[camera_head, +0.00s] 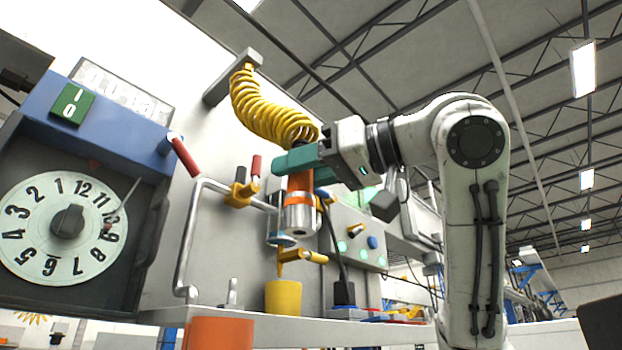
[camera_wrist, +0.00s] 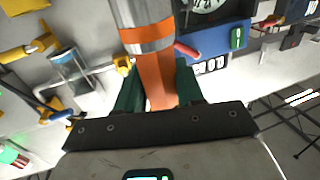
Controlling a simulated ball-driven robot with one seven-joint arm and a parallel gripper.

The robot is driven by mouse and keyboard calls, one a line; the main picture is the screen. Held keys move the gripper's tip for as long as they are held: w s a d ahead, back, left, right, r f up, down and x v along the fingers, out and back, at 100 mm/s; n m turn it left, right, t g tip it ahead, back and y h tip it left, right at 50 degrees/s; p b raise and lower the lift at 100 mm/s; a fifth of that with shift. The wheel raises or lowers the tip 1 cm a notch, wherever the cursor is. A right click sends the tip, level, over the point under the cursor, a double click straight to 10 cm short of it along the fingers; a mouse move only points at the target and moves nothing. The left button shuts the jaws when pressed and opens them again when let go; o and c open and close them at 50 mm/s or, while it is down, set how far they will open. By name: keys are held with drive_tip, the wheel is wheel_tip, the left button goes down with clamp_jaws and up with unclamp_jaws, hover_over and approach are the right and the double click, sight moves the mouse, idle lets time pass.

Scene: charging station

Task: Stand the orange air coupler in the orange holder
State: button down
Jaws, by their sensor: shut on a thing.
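The orange air coupler (camera_head: 300,186), an orange body with a silver lower end, hangs about upright below a coiled yellow hose (camera_head: 262,108). My gripper (camera_head: 305,166) has its teal fingers shut on the coupler's upper part. In the wrist view the coupler (camera_wrist: 157,78) lies between the green fingers of my gripper (camera_wrist: 158,92), its silver end pointing away from the palm. The orange holder (camera_head: 220,334) is at the bottom edge of the head view, below and left of the coupler and apart from it. Its lower part is cut off.
A yellow cup-like holder (camera_head: 283,298) stands on the shelf (camera_head: 330,331), below the coupler. Yellow valves and a grey pipe (camera_head: 190,240) are on the wall behind. A blue machine with a numbered dial (camera_head: 62,228) stands at the left. A dark cable runs down right of the coupler.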

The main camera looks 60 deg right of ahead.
drive_tip(key=w+a, duration=0.2)
drive_tip(key=w, duration=0.4)
drive_tip(key=shift+w+a, duration=0.25)
drive_tip(key=shift+a, duration=0.1)
idle(0.5)
drive_tip(key=shift+f, duration=0.2)
wheel_tip(320, 180, down, 14)
drive_tip(key=w+b, duration=0.1)
drive_tip(key=b, duration=1.1)
drive_tip(key=shift+w+f, duration=0.15)
drive_tip(key=shift+w, duration=0.05)
idle(1.0)
idle(0.3)
drive_tip(key=c, duration=0.6)
unclamp_jaws()
drive_tip(key=s+b, duration=0.2)
drive_tip(key=s, duration=0.8)
drive_tip(key=shift+s+a, duration=0.1)
drive_tip(key=shift+s, duration=0.3)
